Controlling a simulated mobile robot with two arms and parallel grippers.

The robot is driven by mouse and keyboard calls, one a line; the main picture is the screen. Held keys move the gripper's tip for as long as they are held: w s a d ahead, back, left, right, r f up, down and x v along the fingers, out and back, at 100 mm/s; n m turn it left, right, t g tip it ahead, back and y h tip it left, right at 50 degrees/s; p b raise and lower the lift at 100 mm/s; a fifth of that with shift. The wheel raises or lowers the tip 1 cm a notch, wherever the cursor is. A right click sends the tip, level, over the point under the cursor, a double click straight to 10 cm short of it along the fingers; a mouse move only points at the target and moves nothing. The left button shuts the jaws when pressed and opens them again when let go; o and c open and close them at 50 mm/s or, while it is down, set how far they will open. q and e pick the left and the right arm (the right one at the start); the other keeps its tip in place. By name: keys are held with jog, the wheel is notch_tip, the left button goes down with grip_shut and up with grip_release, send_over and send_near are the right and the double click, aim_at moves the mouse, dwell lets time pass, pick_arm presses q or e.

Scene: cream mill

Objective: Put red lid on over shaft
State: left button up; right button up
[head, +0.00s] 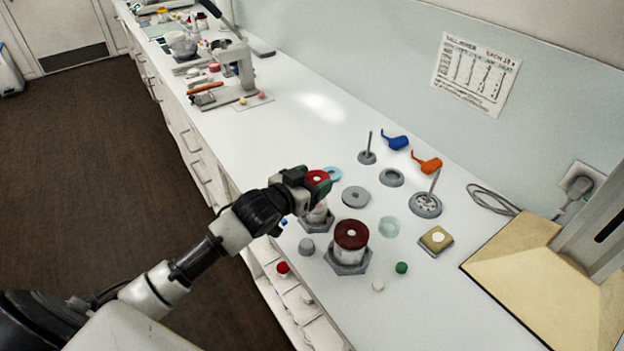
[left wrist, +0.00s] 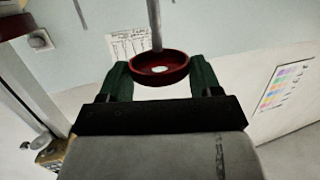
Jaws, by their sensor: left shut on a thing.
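My left gripper (head: 311,178) is shut on a red lid (head: 319,176) above the counter. In the left wrist view, the lid (left wrist: 161,72) sits between the dark green fingers (left wrist: 160,82), with a pale spot in its middle. A grey shaft (left wrist: 155,25) runs from the top edge of that view to the lid's rim; I cannot tell whether it enters the lid or passes behind it. In the head view, a pale jar (head: 317,213) on a grey hexagonal base stands just below the gripper, its top partly hidden. My right gripper is not in view.
A second jar with a dark red lid (head: 351,235) stands close to the right. A grey disc (head: 355,197), an upright rod on a base (head: 367,156), a rod in a round stand (head: 427,204) and a beige square block (head: 436,240) lie around.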

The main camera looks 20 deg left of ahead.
pick_arm(q)
jog(key=shift+f+b, duration=0.5)
jog(key=shift+f, duration=0.85)
jog(key=shift+f+b, duration=0.7)
jog(key=shift+f, duration=0.85)
jog(key=shift+f, duration=0.15)
jog(key=o, duration=1)
jog(key=shift+c, duration=0.2)
jog(key=shift+o, duration=0.7)
jog(key=shift+s, duration=0.1)
jog(key=shift+p+v, duration=0.8)
jog(key=shift+v, duration=0.2)
jog(key=shift+p+v, duration=1.8)
jog(key=shift+v, duration=1.15)
